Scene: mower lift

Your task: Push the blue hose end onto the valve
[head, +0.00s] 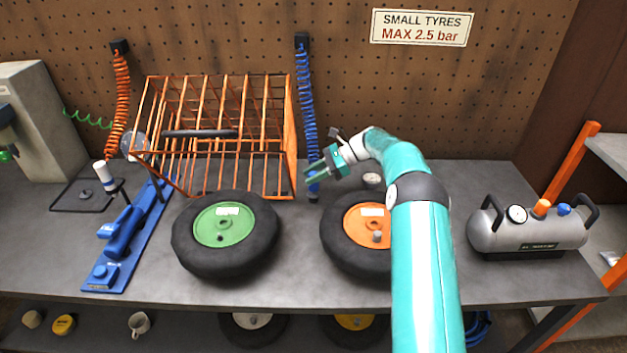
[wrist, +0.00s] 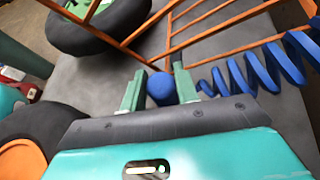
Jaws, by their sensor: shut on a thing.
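My gripper (head: 313,174) is shut on the blue hose end (wrist: 160,88), above the bench behind the two wheels. In the wrist view the blue piece sits between the green fingers. The blue coiled hose (head: 306,90) hangs from a holder on the pegboard down to the gripper; its coils also show in the wrist view (wrist: 262,75). The orange-hubbed wheel (head: 343,253) lies right of and nearer than the gripper, apart from it. The green-hubbed wheel (head: 255,255) lies to the left. Which valve is meant, and its stem, I cannot make out.
An orange wire cage (head: 293,150) stands left of my gripper, close to the hose. A blue tool (head: 124,235) and an orange coiled hose (head: 122,105) are further left. A grey air tank (head: 495,238) stands at right. Bare bench shows between the wheels.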

